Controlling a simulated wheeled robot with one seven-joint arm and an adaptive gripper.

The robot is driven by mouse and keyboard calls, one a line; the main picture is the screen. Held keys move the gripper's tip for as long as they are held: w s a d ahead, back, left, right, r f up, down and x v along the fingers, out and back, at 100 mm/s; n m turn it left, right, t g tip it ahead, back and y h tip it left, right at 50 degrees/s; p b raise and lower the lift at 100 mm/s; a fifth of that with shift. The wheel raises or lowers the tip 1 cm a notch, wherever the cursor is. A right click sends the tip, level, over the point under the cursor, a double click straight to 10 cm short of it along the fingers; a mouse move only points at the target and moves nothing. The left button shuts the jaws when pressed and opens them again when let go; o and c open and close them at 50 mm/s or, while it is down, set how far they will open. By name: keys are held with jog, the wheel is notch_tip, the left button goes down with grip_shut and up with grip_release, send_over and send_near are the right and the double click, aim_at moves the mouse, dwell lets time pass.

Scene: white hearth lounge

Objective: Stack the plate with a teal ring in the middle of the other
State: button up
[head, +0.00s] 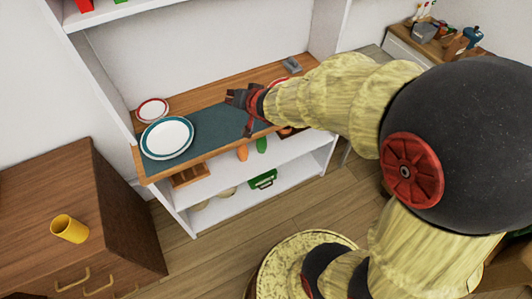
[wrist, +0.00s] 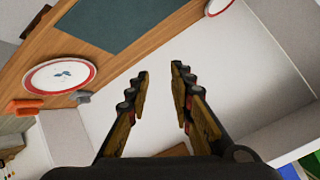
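A white plate with a teal ring (head: 167,138) lies at the left end of the shelf top in the head view, overlapping a dark teal mat (head: 205,128). A second edge shows around it; I cannot tell if another plate lies beneath. A smaller white plate with a red ring (head: 152,110) lies behind it. Another red-ringed plate (wrist: 60,76), with a small blue mark in its middle, shows in the wrist view. My gripper (head: 240,112) is over the mat, right of the teal-ringed plate. In the wrist view its fingers (wrist: 161,71) are apart with nothing between them.
A grey object (head: 292,65) lies at the back right of the wooden shelf top. Lower shelves hold a green case (head: 263,180) and other items. The mat's middle is clear.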

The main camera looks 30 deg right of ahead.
jog(key=s+r+n+g+h, duration=0.2)
jog(key=s+r, duration=0.6)
jog(key=s, duration=0.5)
jog(key=s+a+n+g+y, duration=0.1)
jog(key=s+a+n, duration=0.1)
jog(key=s, duration=0.5)
jog(key=s+a+n+g+y, duration=0.1)
jog(key=s+a+n+g, duration=0.1)
jog(key=s, duration=0.6)
jog(key=shift+a+r+n, duration=0.2)
jog(key=shift+a+n, duration=0.1)
jog(key=shift+a, duration=0.3)
